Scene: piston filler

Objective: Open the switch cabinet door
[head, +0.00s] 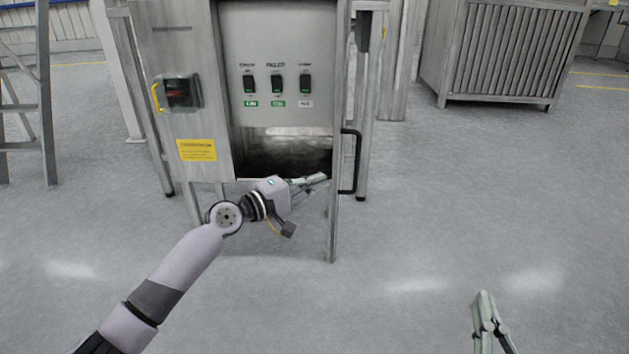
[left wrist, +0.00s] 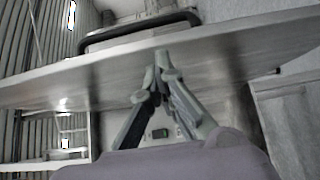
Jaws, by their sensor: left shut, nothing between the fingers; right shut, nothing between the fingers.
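The grey switch cabinet (head: 192,120) stands ahead, its interior open to view with several black switches on a panel (head: 277,55). Its door (head: 338,100) stands swung out at the right and shows nearly edge-on. The black door handle (head: 357,160) is on the door's right, outer side. My left gripper (head: 322,180) is shut and empty, at the door's inner side near its lower part. In the left wrist view its fingertips (left wrist: 162,58) lie against or close to the door (left wrist: 215,48); contact is unclear. The handle (left wrist: 140,28) shows beyond. My right gripper (head: 484,296) is shut, away over the floor.
A ribbed grey unit (head: 505,50) stands back right. A ladder (head: 45,90) stands at the left. The floor right of the door is clear.

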